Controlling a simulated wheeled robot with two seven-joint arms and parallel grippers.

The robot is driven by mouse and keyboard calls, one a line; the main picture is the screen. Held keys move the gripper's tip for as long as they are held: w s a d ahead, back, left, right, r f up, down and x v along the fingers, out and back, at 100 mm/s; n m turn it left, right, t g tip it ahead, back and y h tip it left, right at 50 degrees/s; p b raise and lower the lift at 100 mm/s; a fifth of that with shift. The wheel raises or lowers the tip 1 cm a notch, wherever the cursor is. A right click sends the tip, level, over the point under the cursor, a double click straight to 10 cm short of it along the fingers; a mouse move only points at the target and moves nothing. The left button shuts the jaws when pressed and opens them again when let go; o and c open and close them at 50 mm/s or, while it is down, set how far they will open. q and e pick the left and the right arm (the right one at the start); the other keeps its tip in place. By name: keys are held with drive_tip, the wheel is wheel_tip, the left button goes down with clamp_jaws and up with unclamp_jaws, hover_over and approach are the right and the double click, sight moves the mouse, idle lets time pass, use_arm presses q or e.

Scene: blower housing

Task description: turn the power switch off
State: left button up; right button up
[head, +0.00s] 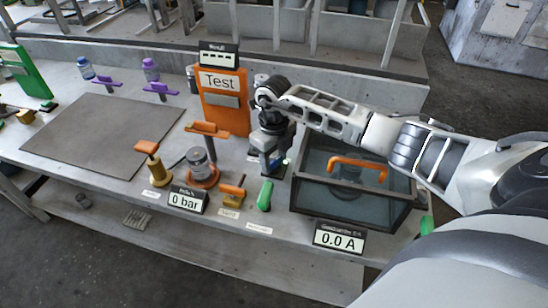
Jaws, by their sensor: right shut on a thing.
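My right gripper (271,165) comes in from the right and points down at the bench, between the orange test panel (224,100) and the glass-topped box (345,205). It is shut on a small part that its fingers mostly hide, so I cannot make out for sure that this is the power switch. A green lever (265,196) stands on a dark base just in front of the gripper, apart from it. The current display (339,238) reads 0.0 A. My left gripper is not in view.
The box has an orange handle (358,168). Left of the gripper stand a clear jar on an orange base (202,170), an orange-topped knob (147,150), a small orange lever (232,192) and a pressure display (187,200) reading 0 bar. A grey mat (100,135) lies clear at left.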

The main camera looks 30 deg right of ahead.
drive_tip(key=shift+f+n+b, duration=0.1)
drive_tip(key=shift+n+b, duration=0.35)
drive_tip(key=shift+n, duration=0.15)
drive_tip(key=n+b, duration=0.2)
drive_tip(key=shift+n, duration=0.3)
drive_tip(key=n+b, duration=0.3)
drive_tip(key=n, duration=0.2)
drive_tip(key=shift+n+b, duration=0.65)
drive_tip(key=shift+n, duration=0.25)
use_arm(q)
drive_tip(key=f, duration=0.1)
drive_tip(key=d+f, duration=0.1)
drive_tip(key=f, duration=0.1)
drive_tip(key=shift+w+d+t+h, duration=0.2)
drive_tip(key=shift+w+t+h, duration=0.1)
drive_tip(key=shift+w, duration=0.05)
use_arm(e)
drive_tip(key=shift+n, duration=0.4)
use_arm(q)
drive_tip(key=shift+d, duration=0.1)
use_arm(e)
drive_tip(key=o, duration=1)
